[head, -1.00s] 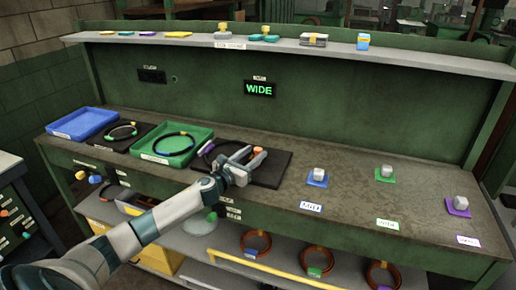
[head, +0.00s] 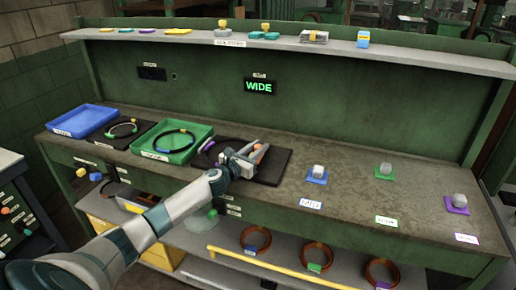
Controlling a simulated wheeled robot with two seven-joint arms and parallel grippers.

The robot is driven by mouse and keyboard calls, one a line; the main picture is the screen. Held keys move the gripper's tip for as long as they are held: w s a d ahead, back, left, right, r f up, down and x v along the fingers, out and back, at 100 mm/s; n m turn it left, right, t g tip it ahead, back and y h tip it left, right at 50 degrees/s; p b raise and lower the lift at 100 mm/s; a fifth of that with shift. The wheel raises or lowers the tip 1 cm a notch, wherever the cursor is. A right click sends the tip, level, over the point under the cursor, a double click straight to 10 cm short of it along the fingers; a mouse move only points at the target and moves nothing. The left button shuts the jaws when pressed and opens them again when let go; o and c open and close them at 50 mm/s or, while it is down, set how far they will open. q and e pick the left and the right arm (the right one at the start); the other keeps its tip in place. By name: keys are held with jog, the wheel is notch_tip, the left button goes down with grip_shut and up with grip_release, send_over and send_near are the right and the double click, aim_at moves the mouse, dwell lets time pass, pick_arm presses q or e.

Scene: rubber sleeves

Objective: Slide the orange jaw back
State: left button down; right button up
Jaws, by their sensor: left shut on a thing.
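The orange jaw (head: 261,153) shows as a small orange piece at the fingers of my left gripper (head: 254,154), over the black mat (head: 276,171) at the middle of the bench. My left gripper is shut on it, and the fingers hide much of it. A dark ring (head: 232,139) lies on the same mat, partly hidden behind the gripper. A purple piece (head: 208,146) is at the ring's left side. My right gripper is not in view.
A green tray (head: 205,131) with a dark ring stands left of the mat, with a blue tray (head: 82,121) farther left. Grey blocks on coloured pads (head: 317,176) stand at right. A lit sign (head: 258,86) reads WIDE. The bench between mat and pads is clear.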

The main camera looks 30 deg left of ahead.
pick_arm(q)
jog(key=d, duration=0.2)
jog(key=w+d+p, duration=0.1)
jog(key=d, duration=0.2)
jog(key=shift+w, duration=0.1)
jog(key=c, duration=1.8)
grip_release()
jog(key=o, duration=0.3)
jog(key=shift+d, duration=0.1)
jog(key=shift+o, duration=0.2)
jog(key=shift+d, duration=0.1)
